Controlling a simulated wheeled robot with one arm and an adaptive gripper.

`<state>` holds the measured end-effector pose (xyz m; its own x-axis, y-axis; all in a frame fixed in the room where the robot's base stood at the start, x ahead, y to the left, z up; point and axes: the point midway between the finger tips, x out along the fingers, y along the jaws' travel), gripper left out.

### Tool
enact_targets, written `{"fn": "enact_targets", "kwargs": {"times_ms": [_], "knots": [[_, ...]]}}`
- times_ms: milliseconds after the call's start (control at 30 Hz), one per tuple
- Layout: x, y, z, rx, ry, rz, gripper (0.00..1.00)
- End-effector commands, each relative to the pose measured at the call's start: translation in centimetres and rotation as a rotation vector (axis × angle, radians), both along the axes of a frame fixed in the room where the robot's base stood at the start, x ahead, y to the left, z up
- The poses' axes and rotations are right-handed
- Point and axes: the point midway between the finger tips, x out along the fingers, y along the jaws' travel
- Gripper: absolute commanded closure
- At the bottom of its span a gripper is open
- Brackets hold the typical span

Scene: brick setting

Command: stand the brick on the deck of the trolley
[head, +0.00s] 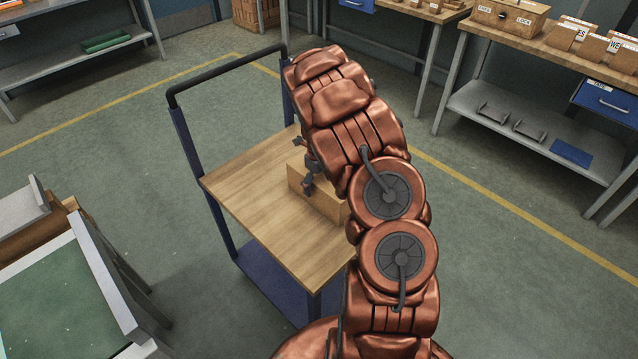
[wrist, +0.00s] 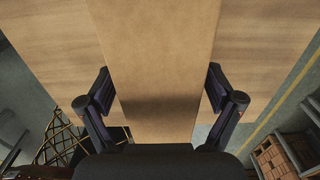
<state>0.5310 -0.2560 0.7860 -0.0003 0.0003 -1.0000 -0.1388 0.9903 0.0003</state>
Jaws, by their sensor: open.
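The brick (head: 316,195) is a plain tan block on the wooden deck (head: 250,205) of the trolley. Its right part is hidden behind my arm in the head view. In the wrist view the brick (wrist: 160,60) fills the middle, with the wooden deck (wrist: 50,40) behind it on both sides. My gripper (head: 304,163) is at the brick, partly hidden by my arm. In the wrist view my gripper (wrist: 159,80) is open, with one finger on each side of the brick. I cannot tell whether either finger touches it.
The trolley has a dark push handle (head: 225,75) at its far left end and a blue lower shelf (head: 270,285). A green-topped table (head: 60,300) stands at lower left. A workbench (head: 560,45) with boxes is at upper right.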

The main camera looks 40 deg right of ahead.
Motion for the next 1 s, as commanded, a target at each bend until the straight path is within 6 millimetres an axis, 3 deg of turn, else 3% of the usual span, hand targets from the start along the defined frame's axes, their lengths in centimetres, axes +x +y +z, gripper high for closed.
{"fn": "enact_targets", "kwargs": {"times_ms": [267, 700, 1000], "knots": [[0.1, -0.1, 3.1, -0.002, -0.003, 0.000, 0.09], [0.2, -0.1, 10.5, -0.003, -0.006, 0.001, 0.09], [0.0, 0.0, 11.9, 0.000, 0.001, 0.003, 0.09]]}}
